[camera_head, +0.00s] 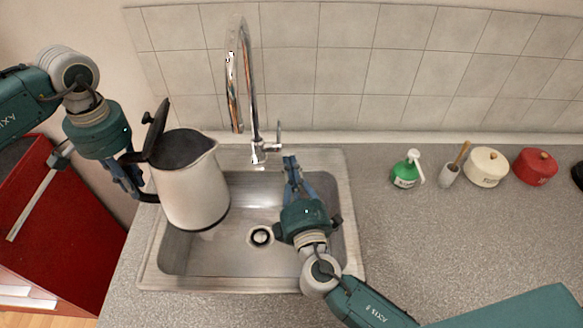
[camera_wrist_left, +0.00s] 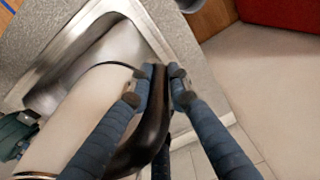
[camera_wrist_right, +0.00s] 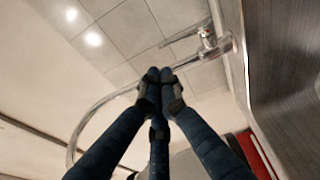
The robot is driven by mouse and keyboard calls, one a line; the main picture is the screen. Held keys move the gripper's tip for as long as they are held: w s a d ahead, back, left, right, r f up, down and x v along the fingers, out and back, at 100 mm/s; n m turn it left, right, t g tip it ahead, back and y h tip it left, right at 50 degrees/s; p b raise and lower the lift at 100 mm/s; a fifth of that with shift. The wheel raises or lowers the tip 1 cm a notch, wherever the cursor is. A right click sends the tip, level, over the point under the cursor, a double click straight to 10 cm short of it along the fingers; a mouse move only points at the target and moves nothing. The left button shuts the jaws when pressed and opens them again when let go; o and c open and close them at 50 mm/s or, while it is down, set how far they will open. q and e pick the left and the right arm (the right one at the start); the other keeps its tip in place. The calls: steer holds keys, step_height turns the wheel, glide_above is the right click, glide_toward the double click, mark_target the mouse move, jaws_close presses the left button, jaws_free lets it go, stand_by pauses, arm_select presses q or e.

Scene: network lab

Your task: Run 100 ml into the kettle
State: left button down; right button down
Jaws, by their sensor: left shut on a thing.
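The kettle (camera_head: 193,192), white with a dark top and black handle, hangs upright or slightly tilted over the left part of the sink. Its black lid (camera_head: 157,132) appears raised at the handle side. My left gripper (camera_head: 138,185) is shut on the black handle, which also shows between its fingers in the left wrist view (camera_wrist_left: 155,115). The chrome tap (camera_head: 236,80) has its spout end right of the kettle's mouth; no water shows. Its lever (camera_head: 279,132) is just beyond my right gripper (camera_head: 290,160), whose fingers are together and empty. The lever also shows in the right wrist view (camera_wrist_right: 207,35), apart from the fingertips.
The steel sink (camera_head: 345,200) has a drain (camera_head: 261,236) in its middle. On the counter to the right stand a green soap bottle (camera_head: 406,172), a brush in a holder (camera_head: 449,175), a cream pot (camera_head: 486,170) and a red pot (camera_head: 535,170). The counter before them is mostly clear.

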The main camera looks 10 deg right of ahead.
arm_select(q)
steer(key=shift+w+d+r, duration=0.1)
steer(key=shift+w+r, duration=0.1)
arm_select(e)
steer(key=shift+s, duration=0.35)
